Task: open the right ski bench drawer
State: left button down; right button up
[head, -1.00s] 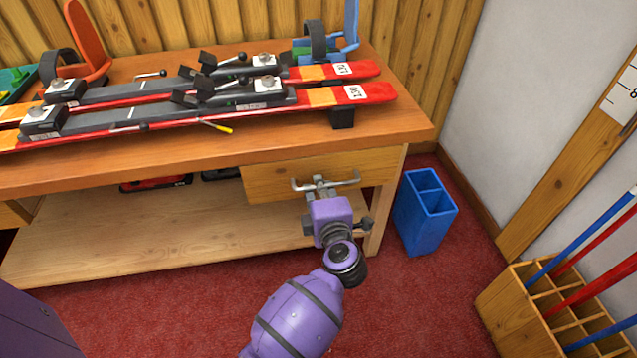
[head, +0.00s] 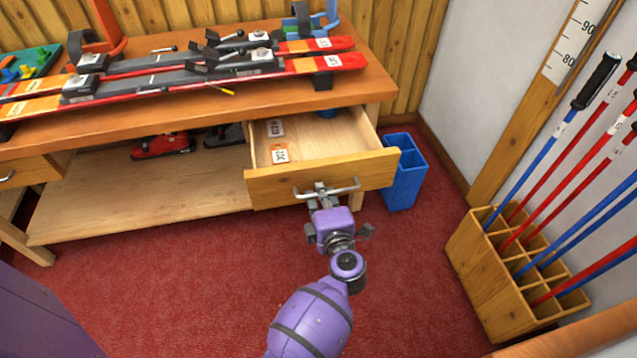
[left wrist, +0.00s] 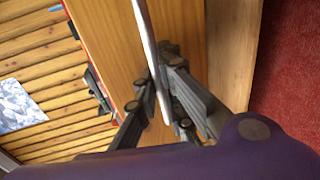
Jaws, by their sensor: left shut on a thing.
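The right ski bench drawer (head: 225,186) stands pulled out from under the bench top, and its inside shows. Two labelled cards lie in it, one with an orange patch (head: 280,153), and a blue thing (head: 327,113) sits at its back. My left gripper (head: 322,190) is shut on the drawer's metal bar handle (head: 345,188), near its middle. In the left wrist view the handle (left wrist: 147,35) runs between the fingers (left wrist: 165,95). My right gripper is not in view.
Skis (head: 215,75) lie on the bench top (head: 200,107). A blue bin (head: 405,180) stands close to the drawer's right side. A wooden rack (head: 480,270) with ski poles stands further right. Red carpet in front of the bench is clear.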

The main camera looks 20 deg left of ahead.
pick_arm(q)
jog(key=v, duration=0.3)
jog(key=shift+s+d+f+p, duration=0.25)
jog(key=shift+s+d+p, duration=0.05)
jog(key=shift+s+p, duration=0.1)
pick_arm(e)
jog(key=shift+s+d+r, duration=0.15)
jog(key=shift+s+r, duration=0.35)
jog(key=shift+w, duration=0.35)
pick_arm(q)
jog(key=c, duration=2.1)
grip_release()
jog(key=v, duration=1.1)
jog(key=shift+s+d+r, duration=0.1)
jog(key=shift+s+d, duration=0.1)
jog(key=shift+s, duration=0.1)
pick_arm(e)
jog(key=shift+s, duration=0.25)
